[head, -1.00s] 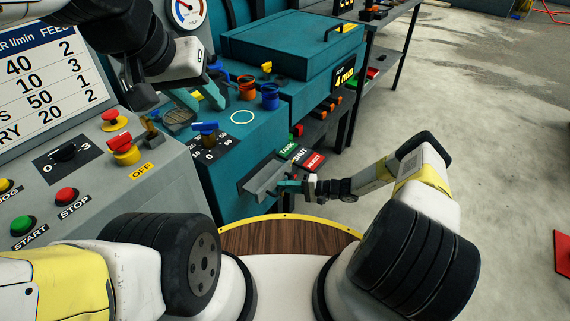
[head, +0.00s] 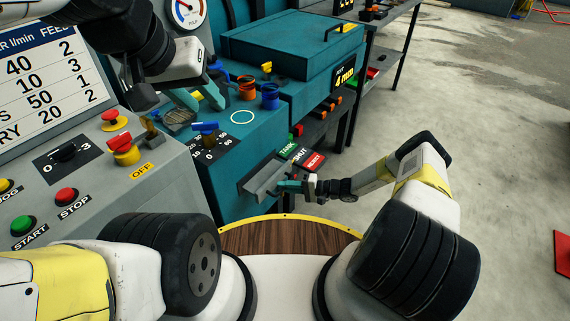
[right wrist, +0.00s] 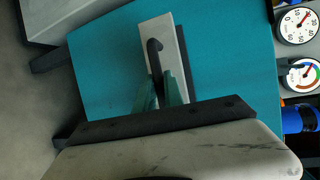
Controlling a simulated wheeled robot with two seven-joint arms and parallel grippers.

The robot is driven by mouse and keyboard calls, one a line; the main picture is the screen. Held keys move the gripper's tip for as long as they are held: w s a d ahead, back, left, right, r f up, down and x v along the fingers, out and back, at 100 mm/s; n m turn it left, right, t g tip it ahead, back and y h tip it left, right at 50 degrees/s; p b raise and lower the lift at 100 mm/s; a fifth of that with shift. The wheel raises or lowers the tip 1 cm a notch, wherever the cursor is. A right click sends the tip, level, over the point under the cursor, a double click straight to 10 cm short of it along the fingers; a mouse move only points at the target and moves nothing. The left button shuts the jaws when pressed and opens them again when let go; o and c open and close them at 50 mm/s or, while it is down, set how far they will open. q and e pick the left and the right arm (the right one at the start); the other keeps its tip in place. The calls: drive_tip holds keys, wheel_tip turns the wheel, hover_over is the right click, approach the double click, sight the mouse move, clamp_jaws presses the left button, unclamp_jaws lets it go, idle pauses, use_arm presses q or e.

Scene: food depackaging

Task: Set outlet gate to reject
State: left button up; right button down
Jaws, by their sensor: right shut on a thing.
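The outlet gate is a grey metal piece (head: 262,180) low on the front of the teal machine. Beside it are a green TANK label (head: 287,149), a SHUT label (head: 300,154) and a red REJECT label (head: 313,162). My right gripper (head: 288,185) is at the gate. In the right wrist view its teal fingers (right wrist: 161,92) are closed around the lower part of a dark hooked lever (right wrist: 154,55) in front of a pale plate (right wrist: 161,32). I cannot tell the gate's exact setting. My left gripper (head: 205,98) is open and empty, above the machine's top left.
A grey control panel (head: 100,185) with knobs and START and STOP buttons stands at the left. A blue-handled dial (head: 206,133) and blue and orange cups (head: 270,97) are on the teal machine. Open floor (head: 480,120) lies to the right.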

idle(0.3)
drive_tip(key=s+d, duration=0.4)
drive_tip(key=d, duration=0.2)
drive_tip(key=shift+s, duration=0.15)
drive_tip(key=shift+f, duration=0.1)
drive_tip(key=c, duration=1.5)
unclamp_jaws()
drive_tip(key=shift+d, duration=0.1)
drive_tip(key=shift+o, duration=0.2)
drive_tip(key=v, duration=0.7)
drive_tip(key=shift+d, duration=0.35)
drive_tip(key=shift+s, duration=0.1)
